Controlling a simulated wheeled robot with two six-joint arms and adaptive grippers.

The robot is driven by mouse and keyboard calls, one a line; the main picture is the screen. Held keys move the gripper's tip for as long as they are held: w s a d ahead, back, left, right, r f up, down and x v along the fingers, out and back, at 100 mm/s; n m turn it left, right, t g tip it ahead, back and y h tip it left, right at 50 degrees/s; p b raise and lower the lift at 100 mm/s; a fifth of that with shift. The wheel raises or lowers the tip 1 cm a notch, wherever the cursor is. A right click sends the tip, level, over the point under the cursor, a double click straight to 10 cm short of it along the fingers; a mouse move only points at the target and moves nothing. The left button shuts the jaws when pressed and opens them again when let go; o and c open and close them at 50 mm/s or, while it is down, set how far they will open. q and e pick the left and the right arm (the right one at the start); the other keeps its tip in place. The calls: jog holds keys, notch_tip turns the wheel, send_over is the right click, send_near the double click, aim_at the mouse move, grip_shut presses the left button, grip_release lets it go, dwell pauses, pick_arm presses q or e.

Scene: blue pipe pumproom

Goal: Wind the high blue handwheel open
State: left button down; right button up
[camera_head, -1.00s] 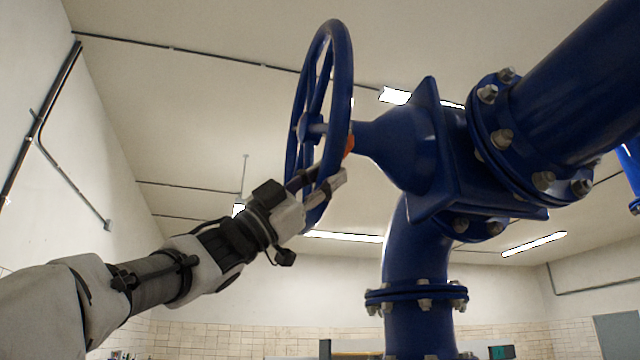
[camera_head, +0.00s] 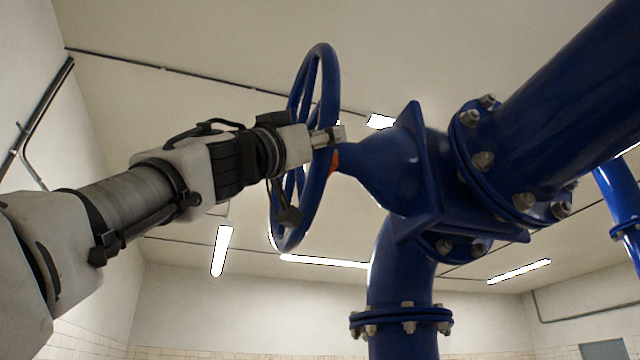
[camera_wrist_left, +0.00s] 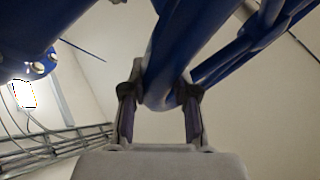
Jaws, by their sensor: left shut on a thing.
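The high blue handwheel (camera_head: 329,85) stands upright, seen nearly edge-on, on the left end of the blue valve body (camera_head: 385,170). My left gripper (camera_head: 328,137) reaches in from the left and is shut on the wheel's rim at about mid-height. The gripper and wrist hide the hub and some spokes. In the left wrist view, the blue rim (camera_wrist_left: 168,65) passes between the two fingers of my left gripper (camera_wrist_left: 158,105). A small orange part (camera_head: 334,161) shows just below the fingertips. My right gripper is not in view.
A thick blue pipe (camera_head: 560,90) with a bolted flange (camera_head: 482,160) runs to the upper right. A vertical blue pipe (camera_head: 400,270) drops below the valve. Another blue pipe (camera_head: 622,200) stands at the right edge. The space left of the wheel, above my arm, is clear.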

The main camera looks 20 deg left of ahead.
pick_arm(q)
jog(key=c, duration=0.9)
grip_release()
jog(key=shift+w+d, duration=0.2)
jog(key=shift+w, duration=0.1)
jog(key=shift+s, duration=0.15)
